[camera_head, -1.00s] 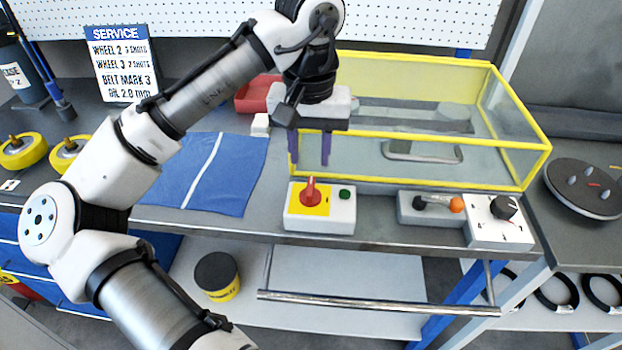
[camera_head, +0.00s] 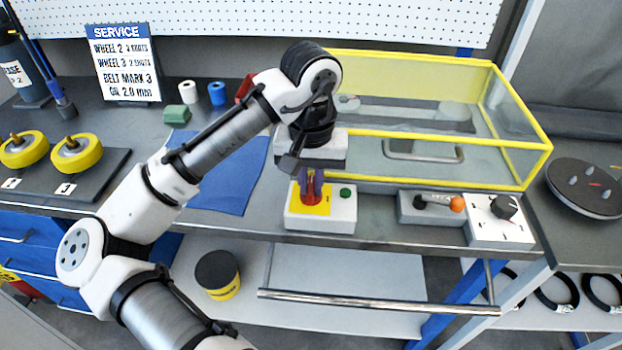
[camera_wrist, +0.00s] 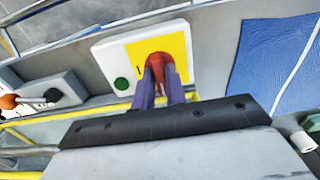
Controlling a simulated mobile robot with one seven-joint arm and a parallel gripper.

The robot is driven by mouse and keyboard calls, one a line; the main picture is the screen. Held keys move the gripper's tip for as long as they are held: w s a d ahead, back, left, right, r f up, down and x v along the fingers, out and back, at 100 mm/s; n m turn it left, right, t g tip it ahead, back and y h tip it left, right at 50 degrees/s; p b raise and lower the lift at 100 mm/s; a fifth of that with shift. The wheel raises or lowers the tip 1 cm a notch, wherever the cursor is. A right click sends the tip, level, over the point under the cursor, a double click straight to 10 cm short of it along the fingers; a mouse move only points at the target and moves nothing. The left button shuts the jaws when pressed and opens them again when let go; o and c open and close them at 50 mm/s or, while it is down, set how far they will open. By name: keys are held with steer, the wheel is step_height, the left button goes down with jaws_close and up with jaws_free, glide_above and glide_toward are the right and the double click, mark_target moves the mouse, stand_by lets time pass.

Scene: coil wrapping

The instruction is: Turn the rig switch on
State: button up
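The rig switch is a red rotary knob (camera_head: 311,200) on a yellow plate (camera_head: 300,208). The plate is on a white box (camera_head: 344,218) with a green button (camera_head: 346,193) beside it, near the bench's front edge. My gripper (camera_head: 311,182) points down at the knob, its two purple fingers drawn close together. In the wrist view the fingers (camera_wrist: 161,84) stand on either side of the red knob's handle (camera_wrist: 160,63) and look closed on it. The fingers hide part of the handle, so its exact angle is hard to tell.
A yellow-framed clear guard (camera_head: 450,185) stands just behind the box. A grey unit with an orange-tipped lever (camera_head: 457,204) and a white dial box (camera_head: 490,232) sit to the right. A blue cloth (camera_head: 225,195) lies left. A metal rail (camera_head: 380,302) runs below the bench edge.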

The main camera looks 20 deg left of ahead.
jaws_close()
steer(key=shift+r+m+p, duration=0.1)
steer(key=shift+m+p, duration=0.2)
steer(key=m+p, duration=0.2)
steer(key=m, duration=0.1)
steer(key=m+p, duration=0.2)
steer(key=m, duration=0.4)
steer(key=shift+m+p, duration=0.3)
steer(key=shift+m, duration=0.1)
steer(key=o, duration=0.5)
jaws_free()
